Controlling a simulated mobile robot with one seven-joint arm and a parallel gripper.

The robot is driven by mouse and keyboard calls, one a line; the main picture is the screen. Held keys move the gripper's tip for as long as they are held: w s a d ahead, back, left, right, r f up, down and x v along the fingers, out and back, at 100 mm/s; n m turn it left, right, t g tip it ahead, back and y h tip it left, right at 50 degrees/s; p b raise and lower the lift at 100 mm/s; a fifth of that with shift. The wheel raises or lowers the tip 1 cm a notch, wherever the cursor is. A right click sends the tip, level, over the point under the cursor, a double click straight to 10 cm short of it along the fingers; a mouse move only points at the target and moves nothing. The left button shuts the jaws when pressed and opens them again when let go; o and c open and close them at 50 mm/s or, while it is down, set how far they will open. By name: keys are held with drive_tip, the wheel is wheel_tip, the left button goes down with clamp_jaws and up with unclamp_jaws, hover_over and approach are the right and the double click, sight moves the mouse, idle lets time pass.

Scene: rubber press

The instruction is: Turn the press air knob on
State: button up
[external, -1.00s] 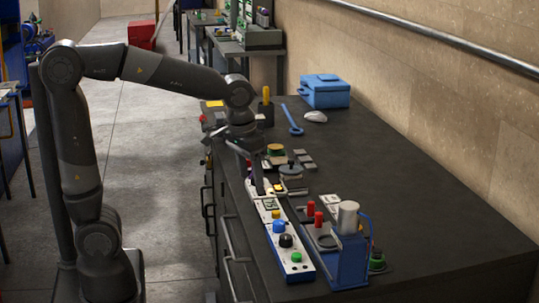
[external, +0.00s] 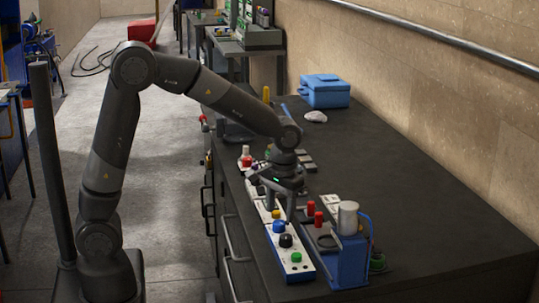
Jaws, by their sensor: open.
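A long white and blue control panel (external: 297,272) lies along the left edge of the dark workbench. It carries a yellow button (external: 276,214), a blue knob (external: 279,227), a black knob (external: 286,241) and a green button (external: 296,257). I cannot read which knob is marked as air. The blue press (external: 348,262) with a light metal cylinder stands right of the panel. My gripper (external: 279,208) is open and points down over the panel, just behind the blue knob and close to the yellow button. I cannot tell whether it touches anything.
A blue toolbox (external: 325,91) and a pale mouse-like object (external: 316,117) lie at the back. A small red and white item (external: 246,157) is left of my wrist. The bench's right side is clear.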

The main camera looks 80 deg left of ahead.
sight(280, 222)
drive_tip(key=shift+a+f, duration=0.1)
drive_tip(key=shift+f, duration=1.75)
drive_tip(key=shift+c, duration=0.5)
drive_tip(key=c, duration=0.9)
drive_tip(key=shift+o, duration=0.2)
